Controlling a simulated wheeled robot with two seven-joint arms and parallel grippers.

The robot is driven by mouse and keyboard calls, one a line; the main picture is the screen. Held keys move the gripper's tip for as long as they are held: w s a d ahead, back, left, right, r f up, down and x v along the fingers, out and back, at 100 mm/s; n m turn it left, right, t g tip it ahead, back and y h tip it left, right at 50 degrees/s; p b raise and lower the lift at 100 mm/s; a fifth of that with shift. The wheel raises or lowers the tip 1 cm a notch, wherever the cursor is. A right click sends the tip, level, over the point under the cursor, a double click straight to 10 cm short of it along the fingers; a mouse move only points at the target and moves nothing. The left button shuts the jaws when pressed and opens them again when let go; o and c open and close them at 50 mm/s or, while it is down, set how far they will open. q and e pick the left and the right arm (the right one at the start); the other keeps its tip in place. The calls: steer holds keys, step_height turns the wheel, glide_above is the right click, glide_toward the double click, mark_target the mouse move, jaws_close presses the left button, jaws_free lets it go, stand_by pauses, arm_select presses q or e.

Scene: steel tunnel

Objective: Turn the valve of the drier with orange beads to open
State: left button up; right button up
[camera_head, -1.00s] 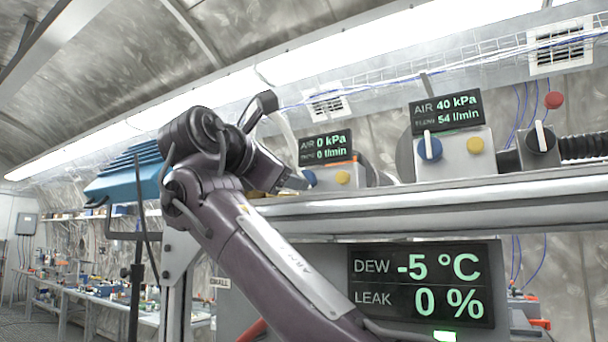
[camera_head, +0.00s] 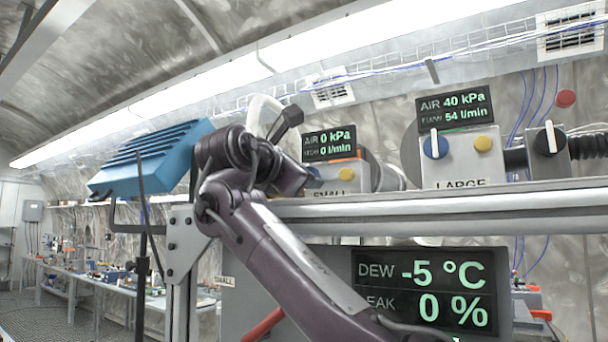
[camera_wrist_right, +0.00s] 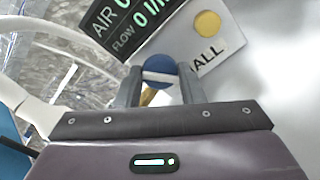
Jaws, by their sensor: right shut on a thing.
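A small control box marked SMALL (camera_head: 343,187) sits on the rail, with a display reading AIR 0 kPa (camera_head: 329,143) above it. In the right wrist view its round blue valve knob (camera_wrist_right: 157,63) with a white bar lies between the fingers of my right gripper (camera_wrist_right: 161,70), which is shut on it. In the head view my right arm mostly hides the knob and the gripper. A larger box marked LARGE (camera_head: 462,170) has its own blue knob (camera_head: 435,147) with the white bar upright, and reads 40 kPa. I make out no orange beads. My left gripper is out of view.
The steel rail (camera_head: 420,206) runs under both boxes. A dark panel (camera_head: 422,290) below reads DEW -5 °C and LEAK 0 %. A blue finned unit (camera_head: 150,160) stands at left on a stand.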

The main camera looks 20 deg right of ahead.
steer(key=shift+c, duration=0.3)
steer(key=shift+f+n+b, duration=0.1)
steer(key=shift+n+b, duration=0.3)
steer(key=shift+b, duration=0.2)
steer(key=shift+n+b, duration=0.65)
steer(key=shift+n, duration=1.15)
steer(key=shift+r+n, duration=0.25)
steer(key=shift+n, duration=0.85)
steer(key=o, duration=1)
steer(key=shift+f, duration=0.1)
